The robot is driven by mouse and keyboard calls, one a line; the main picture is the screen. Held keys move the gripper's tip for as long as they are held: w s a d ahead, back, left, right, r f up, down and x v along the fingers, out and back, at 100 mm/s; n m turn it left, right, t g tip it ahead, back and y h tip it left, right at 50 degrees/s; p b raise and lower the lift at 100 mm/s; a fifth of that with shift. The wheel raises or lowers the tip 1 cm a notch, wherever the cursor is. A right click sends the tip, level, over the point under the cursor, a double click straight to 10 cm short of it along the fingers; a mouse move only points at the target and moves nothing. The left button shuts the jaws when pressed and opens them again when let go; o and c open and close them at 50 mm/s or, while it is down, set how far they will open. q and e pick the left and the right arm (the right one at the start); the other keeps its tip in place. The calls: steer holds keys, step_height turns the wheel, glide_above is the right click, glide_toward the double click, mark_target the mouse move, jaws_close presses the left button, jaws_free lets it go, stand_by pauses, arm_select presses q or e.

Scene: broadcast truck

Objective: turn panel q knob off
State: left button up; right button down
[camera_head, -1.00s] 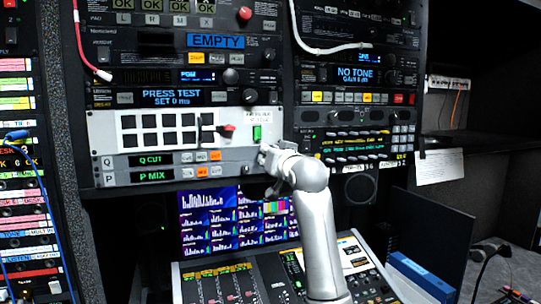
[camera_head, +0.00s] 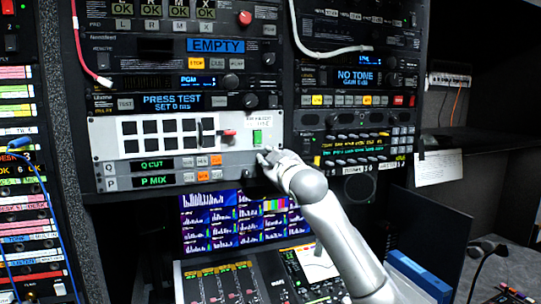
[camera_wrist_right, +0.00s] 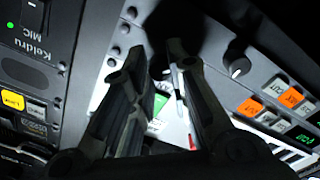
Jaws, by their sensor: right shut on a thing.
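Panel Q (camera_head: 187,162) is the upper of two thin grey rows in the rack, with "Q CUT" in green on its display. My right gripper (camera_head: 263,157) is at the right end of this row, below the green switch (camera_head: 257,137). In the right wrist view, its two dark fingers (camera_wrist_right: 155,63) are shut on the panel Q knob (camera_wrist_right: 158,70), which is mostly hidden between them. Which way the knob points cannot be seen. My left gripper is not in view.
Panel P (camera_head: 187,179) lies directly below, and its knob (camera_wrist_right: 240,67) is close beside my fingers. A red-handled lever (camera_head: 228,133) sticks out above. Monitors (camera_head: 215,222) and a mixing console (camera_head: 225,280) are below. A white cable (camera_head: 315,45) hangs at upper right.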

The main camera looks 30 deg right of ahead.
steer(key=shift+d+r+n+p, duration=0.1)
steer(key=shift+r+n+p, duration=0.15)
steer(key=shift+n+p, duration=0.85)
steer(key=shift+n+b, duration=0.4)
steer(key=shift+n, duration=0.2)
steer(key=c, duration=1.6)
jaws_free()
steer(key=shift+o, duration=1.3)
steer(key=shift+w+f, duration=0.1)
steer(key=shift+f, duration=0.15)
steer(key=v, duration=1.2)
